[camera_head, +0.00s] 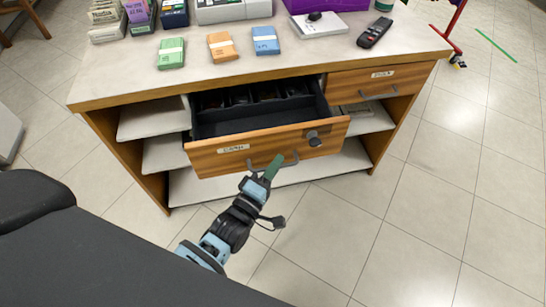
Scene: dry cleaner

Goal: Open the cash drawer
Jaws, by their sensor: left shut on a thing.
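The cash drawer (225,161) is the wooden left drawer of the counter, with a white label reading "CASH". It is pulled out, and its black compartmented tray shows inside. A round dark lock or knob (314,139) sits on the right of its front. My left gripper (273,167) is at the metal bar handle (290,160) low on the drawer front, shut on it. The fingers hide part of the handle. My right gripper is not in view.
A second, closed drawer (375,80) is on the right. White open shelves (165,153) lie below. The tiled floor in front is clear.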

